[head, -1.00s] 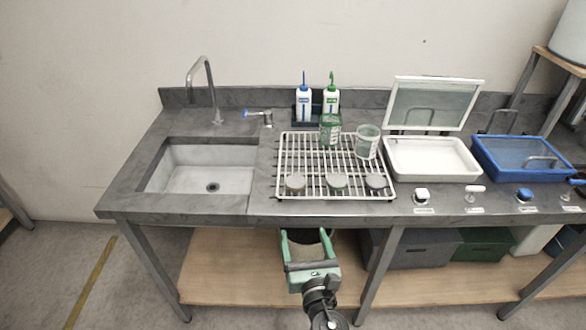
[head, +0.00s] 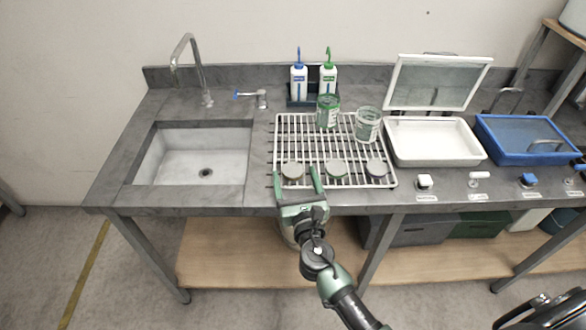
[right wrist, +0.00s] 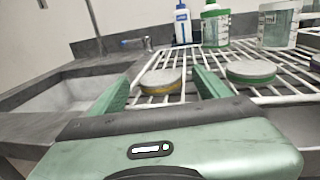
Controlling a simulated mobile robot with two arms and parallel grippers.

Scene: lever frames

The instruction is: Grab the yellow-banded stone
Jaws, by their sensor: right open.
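The yellow-banded stone (head: 292,170) is a round grey disc at the left of the front row on the white wire rack (head: 337,114). In the right wrist view the stone (right wrist: 162,79) shows its yellow band and sits in line between the two green fingers. My right gripper (head: 296,174) is open and empty at the rack's front edge, one finger on each side of the stone; I cannot tell how far they reach around it. A green-banded stone (right wrist: 250,70) and a third stone (head: 376,168) lie to the right. My left gripper is out of view.
A green-marked beaker (head: 327,111) and a clear beaker (head: 367,124) stand farther back on the rack. Two squeeze bottles stand behind it. A sink (head: 200,165) is left; a white tray (head: 432,140) and a blue tray (head: 526,140) are right.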

